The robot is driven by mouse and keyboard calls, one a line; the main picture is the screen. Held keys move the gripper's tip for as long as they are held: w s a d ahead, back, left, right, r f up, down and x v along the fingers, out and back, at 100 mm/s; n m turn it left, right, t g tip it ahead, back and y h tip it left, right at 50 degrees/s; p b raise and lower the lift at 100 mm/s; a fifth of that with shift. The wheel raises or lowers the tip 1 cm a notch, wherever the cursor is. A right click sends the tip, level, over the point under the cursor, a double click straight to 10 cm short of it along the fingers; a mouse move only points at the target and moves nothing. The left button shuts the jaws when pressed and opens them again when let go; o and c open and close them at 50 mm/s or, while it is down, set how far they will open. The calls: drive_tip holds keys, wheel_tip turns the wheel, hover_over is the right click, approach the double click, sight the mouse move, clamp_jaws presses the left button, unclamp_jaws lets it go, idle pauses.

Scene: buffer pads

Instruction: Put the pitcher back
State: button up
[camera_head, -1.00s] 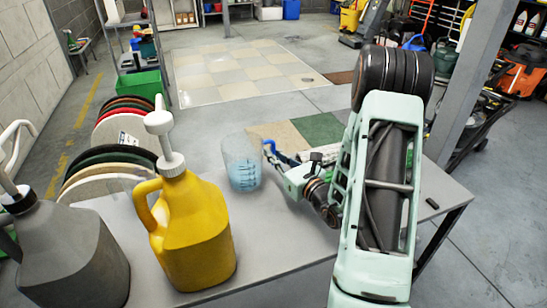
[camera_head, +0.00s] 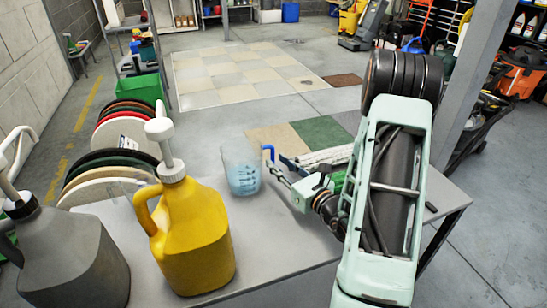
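The pitcher (camera_head: 240,178) is a clear container with blue at its lower part. It stands upright on the grey table (camera_head: 285,250), behind and to the right of the yellow jug. My gripper (camera_head: 271,163) is just right of the pitcher, with blue and dark finger parts pointing toward it. The fingers look spread, with nothing between them that I can make out. The pitcher's far side and any handle are not clear.
A yellow pump jug (camera_head: 195,235) and a grey pump jug (camera_head: 70,260) stand at the front left. Round pads (camera_head: 110,175) stand in a row at the table's left. The table's front middle is clear.

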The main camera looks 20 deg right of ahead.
drive_tip(key=p+v, duration=0.1)
drive_tip(key=v, duration=0.7)
drive_tip(key=shift+s+d, duration=0.1)
drive_tip(key=shift+s, duration=0.15)
